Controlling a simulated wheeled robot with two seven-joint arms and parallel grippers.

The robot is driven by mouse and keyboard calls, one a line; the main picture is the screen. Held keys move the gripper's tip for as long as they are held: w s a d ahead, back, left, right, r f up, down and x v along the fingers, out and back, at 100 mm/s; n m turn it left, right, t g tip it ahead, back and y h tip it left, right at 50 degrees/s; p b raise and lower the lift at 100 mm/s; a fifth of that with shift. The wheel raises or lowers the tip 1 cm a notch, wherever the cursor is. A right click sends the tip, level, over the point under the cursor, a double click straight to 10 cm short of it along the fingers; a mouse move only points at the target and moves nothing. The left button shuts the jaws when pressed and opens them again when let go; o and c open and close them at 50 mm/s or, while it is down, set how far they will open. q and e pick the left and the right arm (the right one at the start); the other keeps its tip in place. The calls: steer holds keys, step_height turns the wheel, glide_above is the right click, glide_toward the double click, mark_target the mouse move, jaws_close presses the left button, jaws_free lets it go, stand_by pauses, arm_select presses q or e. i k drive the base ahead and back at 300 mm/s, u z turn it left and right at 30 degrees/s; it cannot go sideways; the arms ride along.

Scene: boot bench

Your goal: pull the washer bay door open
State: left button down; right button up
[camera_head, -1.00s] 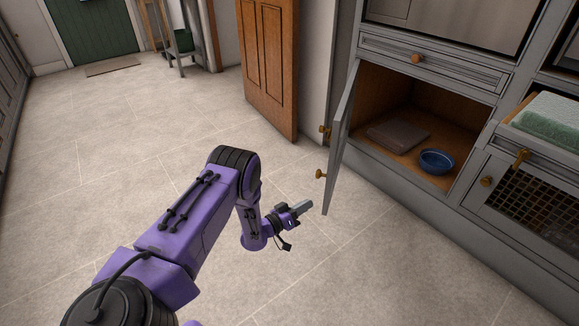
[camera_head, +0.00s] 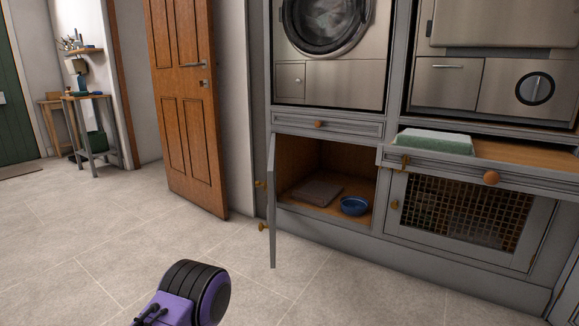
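The grey cabinet door (camera_head: 272,200) below the washer stands swung wide open, seen nearly edge-on, with a brass knob (camera_head: 263,227) low on its left face. Behind it the wooden bay (camera_head: 338,158) is open to view. A folded grey-brown cloth (camera_head: 317,192) and a blue bowl (camera_head: 354,206) lie inside. Part of my purple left arm shows at the bottom, apart from the door. My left gripper is below the picture, and my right gripper is not in view.
A front-loading washer (camera_head: 322,85) sits above the bay. To the right, a pulled-out shelf (camera_head: 530,154) holds a green towel (camera_head: 435,141) above a closed lattice door (camera_head: 462,215). A wooden door (camera_head: 187,110) stands left. The tiled floor (camera_head: 110,235) is clear.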

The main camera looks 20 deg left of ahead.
mark_target(271, 183)
steer(key=z, duration=0.5)
steer(key=i, duration=1.1)
steer(key=u, duration=0.6)
